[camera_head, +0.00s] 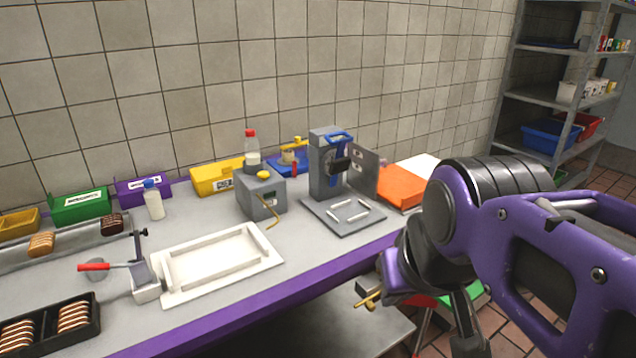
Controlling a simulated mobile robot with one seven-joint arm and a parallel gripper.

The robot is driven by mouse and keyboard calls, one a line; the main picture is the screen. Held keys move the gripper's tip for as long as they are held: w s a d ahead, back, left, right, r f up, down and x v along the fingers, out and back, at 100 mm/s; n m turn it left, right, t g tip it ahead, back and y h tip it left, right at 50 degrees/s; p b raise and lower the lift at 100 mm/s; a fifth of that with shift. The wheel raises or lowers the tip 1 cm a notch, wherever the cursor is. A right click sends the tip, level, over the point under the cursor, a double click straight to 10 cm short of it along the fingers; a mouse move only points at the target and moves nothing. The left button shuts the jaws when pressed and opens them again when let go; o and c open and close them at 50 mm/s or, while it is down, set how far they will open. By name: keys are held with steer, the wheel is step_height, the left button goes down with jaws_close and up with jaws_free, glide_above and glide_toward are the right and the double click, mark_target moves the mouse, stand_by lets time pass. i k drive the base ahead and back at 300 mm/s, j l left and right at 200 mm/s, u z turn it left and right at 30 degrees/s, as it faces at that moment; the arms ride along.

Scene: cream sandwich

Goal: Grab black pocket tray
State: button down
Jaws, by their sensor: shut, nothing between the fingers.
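A black tray (92,337) with two pockets lies on the counter at the bottom left, partly cut off by the frame edge. Rows of round brown-and-cream cookies (73,316) stand in its pockets. My gripper (466,330) is at the lower right, off the counter's front edge and far from the tray. Its dark fingers point down, and it is shut and empty. Part of it is hidden by my purple arm.
A grey box (262,195) and a grey press (325,180) stand farther right. Shelves (548,95) are at the back right.

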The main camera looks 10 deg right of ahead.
mark_target(46, 341)
steer(key=z, duration=0.6)
steer(key=l+u, duration=0.15)
steer(key=u, duration=2.25)
steer(key=j+z, duration=0.1)
steer(key=z, duration=0.85)
steer(key=j+z, duration=0.15)
steer(key=z, duration=0.35)
steer(key=j+z, duration=0.45)
steer(key=k+j+z, duration=0.1)
steer(key=z, duration=0.35)
steer(key=k+j+z, duration=0.25)
steer(key=j, duration=0.15)
steer(key=k+j+z, duration=0.1)
steer(key=j+z, duration=0.2)
steer(key=j, duration=0.1)
